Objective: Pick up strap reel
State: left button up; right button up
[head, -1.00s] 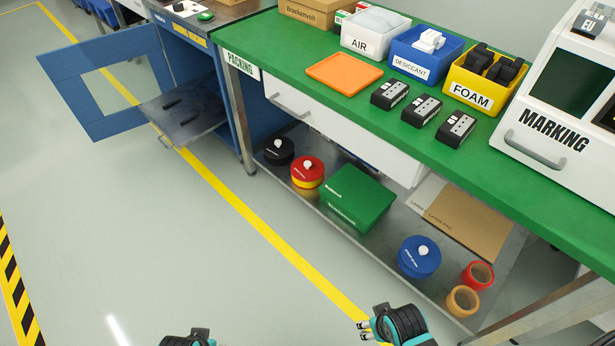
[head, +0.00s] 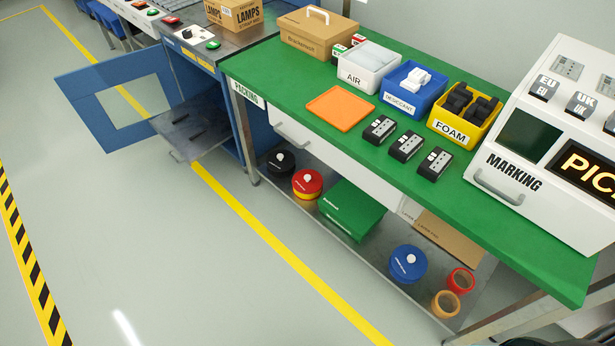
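Several round lidded reel-like items with knobs stand on the grey lower shelf under the green packing bench: a black one (head: 281,163) at the far left, a red and yellow one (head: 307,184) beside it, and a blue one (head: 408,264) further right. I cannot read their labels, so which is the strap reel is unclear. A red ring-shaped roll (head: 460,281) and an orange one (head: 445,304) stand at the shelf's right end. Neither gripper is recognisable in the head view. A dark shape at the bottom right edge is too cut off to identify.
A green box (head: 352,209) and flat brown cartons (head: 446,240) share the lower shelf (head: 373,272). A white drawer (head: 325,158) hangs above it. A blue cabinet door (head: 95,122) stands open at left. The floor in front is clear.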

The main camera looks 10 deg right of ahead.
aim_at(306, 183)
jog(key=i+j+z, duration=0.2)
jog(key=i+j, duration=0.2)
jog(key=j, duration=0.25)
jog(key=i+j+z, duration=0.2)
jog(key=i+j, duration=0.15)
jog(key=j, duration=0.3)
jog(key=i+j+z, duration=0.1)
jog(key=j, duration=0.3)
jog(key=i, duration=0.1)
